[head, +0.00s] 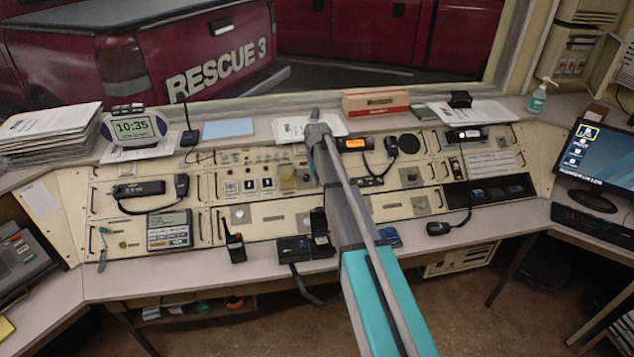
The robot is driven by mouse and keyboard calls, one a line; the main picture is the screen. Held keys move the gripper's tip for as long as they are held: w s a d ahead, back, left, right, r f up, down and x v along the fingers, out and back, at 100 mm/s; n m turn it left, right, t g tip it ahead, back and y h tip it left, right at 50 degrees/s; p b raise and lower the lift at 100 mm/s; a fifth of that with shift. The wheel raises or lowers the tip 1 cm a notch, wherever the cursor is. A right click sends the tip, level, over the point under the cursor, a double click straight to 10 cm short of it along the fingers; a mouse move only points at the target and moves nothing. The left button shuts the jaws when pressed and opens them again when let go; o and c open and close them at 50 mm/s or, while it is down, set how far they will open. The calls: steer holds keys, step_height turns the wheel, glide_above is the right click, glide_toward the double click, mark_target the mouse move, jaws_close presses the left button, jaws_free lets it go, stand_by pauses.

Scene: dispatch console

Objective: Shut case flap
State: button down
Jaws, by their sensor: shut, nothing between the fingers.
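A small dark case-like item (293,249) lies on the front ledge of the console, left of my arm. A dark upright piece (320,234) stands right beside it, close to my arm. I cannot tell whether this piece is the case's flap or a separate thing. A dark strap (306,286) hangs from there over the ledge's front edge. My arm reaches from the bottom of the head view up across the console, passing just right of these items. I cannot make out my gripper's fingers; the far end of the arm hides what lies behind it.
A handheld radio (235,247) stands left of the case. A blue item (389,237) lies right of my arm. A microphone (438,228) with a cord sits farther right. A cardboard box (375,102) and papers occupy the upper shelf. A monitor (592,165) stands at right.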

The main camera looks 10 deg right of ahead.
mark_target(319, 219)
steer(key=shift+f+b, duration=3.8)
steer(key=shift+f, duration=0.3)
steer(key=shift+s+r+p, duration=0.25)
steer(key=shift+s, duration=0.35)
steer(key=shift+s+r+p, duration=0.2)
steer(key=shift+s+r, duration=0.05)
steer(key=shift+s, duration=0.35)
steer(key=shift+s+r+p, duration=0.25)
steer(key=shift+s, duration=0.35)
